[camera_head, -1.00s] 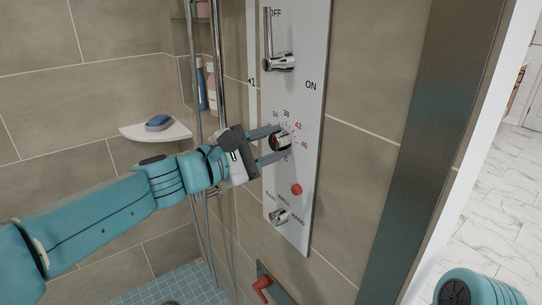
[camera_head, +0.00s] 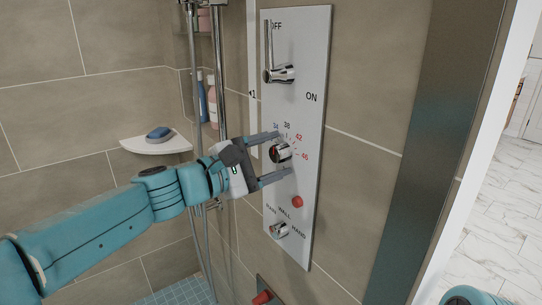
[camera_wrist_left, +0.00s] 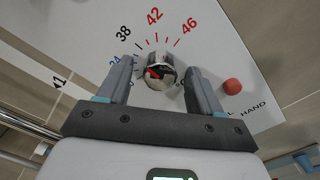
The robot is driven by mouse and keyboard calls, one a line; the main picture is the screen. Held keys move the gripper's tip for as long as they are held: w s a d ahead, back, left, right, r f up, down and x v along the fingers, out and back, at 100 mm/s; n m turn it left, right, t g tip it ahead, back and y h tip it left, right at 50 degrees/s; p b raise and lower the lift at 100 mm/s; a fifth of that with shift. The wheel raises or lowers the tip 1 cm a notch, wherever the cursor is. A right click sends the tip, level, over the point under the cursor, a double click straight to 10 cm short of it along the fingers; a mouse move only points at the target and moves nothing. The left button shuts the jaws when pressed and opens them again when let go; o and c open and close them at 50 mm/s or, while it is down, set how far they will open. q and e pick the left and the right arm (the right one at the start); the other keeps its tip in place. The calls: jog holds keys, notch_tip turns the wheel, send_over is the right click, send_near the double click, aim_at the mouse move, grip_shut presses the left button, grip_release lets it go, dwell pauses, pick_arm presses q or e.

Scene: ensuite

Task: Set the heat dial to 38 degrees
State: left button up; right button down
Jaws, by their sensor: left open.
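The heat dial (camera_head: 280,152) is a round chrome knob with a red mark, on the white shower panel (camera_head: 313,55). Blue and red numbers, with a dark 38 among them, arc around its upper side. My left gripper (camera_head: 282,154) is open, one finger above the dial and one below. In the left wrist view the dial (camera_wrist_left: 160,76) sits between the two finger ends of the gripper (camera_wrist_left: 158,69), with a gap visible at each side. The exact setting of the dial is too small to read. My right gripper is out of view.
An ON/OFF lever (camera_head: 281,75) is above the dial. A red button (camera_head: 297,202) and a chrome outlet selector (camera_head: 279,231) are below it. A hose and rail (camera_head: 218,60) stand left of the panel. A corner shelf (camera_head: 157,145) holds a blue item.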

pick_arm(q)
jog(key=shift+a, duration=0.1)
jog(key=b+v, duration=0.1)
jog(key=v, duration=1.5)
jog(key=shift+b, duration=0.3)
jog(key=shift+s, duration=0.1)
